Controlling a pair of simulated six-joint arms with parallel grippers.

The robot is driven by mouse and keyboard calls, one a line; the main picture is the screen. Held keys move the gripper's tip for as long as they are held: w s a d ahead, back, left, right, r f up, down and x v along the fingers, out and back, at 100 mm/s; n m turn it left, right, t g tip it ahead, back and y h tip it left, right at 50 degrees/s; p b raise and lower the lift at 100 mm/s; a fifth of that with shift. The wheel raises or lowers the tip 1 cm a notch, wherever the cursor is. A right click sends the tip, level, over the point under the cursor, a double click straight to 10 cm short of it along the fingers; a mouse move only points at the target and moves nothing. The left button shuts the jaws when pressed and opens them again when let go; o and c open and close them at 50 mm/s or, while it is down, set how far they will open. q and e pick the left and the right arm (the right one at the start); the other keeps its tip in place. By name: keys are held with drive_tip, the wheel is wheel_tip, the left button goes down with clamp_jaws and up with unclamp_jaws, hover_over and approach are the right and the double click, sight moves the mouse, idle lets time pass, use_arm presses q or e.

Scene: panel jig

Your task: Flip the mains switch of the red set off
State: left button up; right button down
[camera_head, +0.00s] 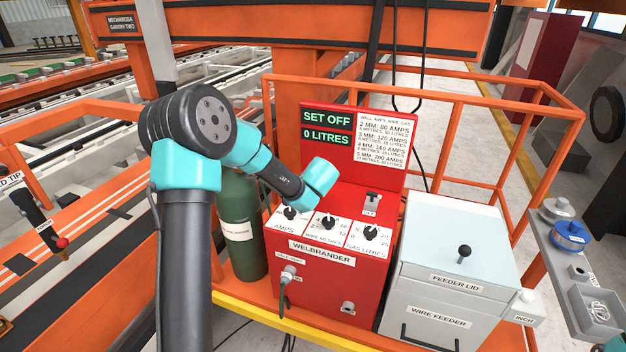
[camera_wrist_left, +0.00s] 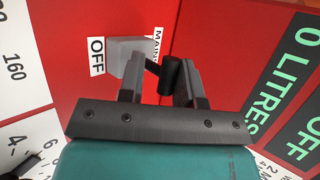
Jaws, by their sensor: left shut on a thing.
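The red set (camera_head: 330,262), labelled WELBRANDER, stands upright in the head view. Its displays (camera_head: 326,127) read SET OFF and 0 LITRES. My left wrist (camera_head: 320,176) is over the top of its face and hides the mains switch and my left gripper there. In the left wrist view, my left gripper (camera_wrist_left: 158,82) is shut on the black lever of the mains switch (camera_wrist_left: 170,76). A grey block is beside the lever. The OFF label (camera_wrist_left: 97,56) is left of the switch, and the MAINS label is partly covered. I cannot tell the lever's exact tilt.
Several dials, including the gas dial (camera_head: 371,232), sit below my wrist. Another small switch (camera_head: 371,198) is at the right. A green gas cylinder (camera_head: 238,240) stands left, a wire feeder (camera_head: 440,280) right. Orange rails (camera_head: 455,90) surround them.

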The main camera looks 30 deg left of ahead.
use_arm(q)
drive_tip(key=shift+s+f+t+y, duration=0.3)
drive_tip(key=shift+s+f+t, duration=0.1)
drive_tip(key=shift+t, duration=0.3)
drive_tip(key=shift+s+n+t, duration=0.15)
drive_tip(key=shift+n+t, duration=0.15)
drive_tip(key=shift+t, duration=0.1)
drive_tip(key=o, duration=0.8)
drive_tip(key=shift+d, duration=0.1)
drive_tip(key=shift+g, duration=0.3)
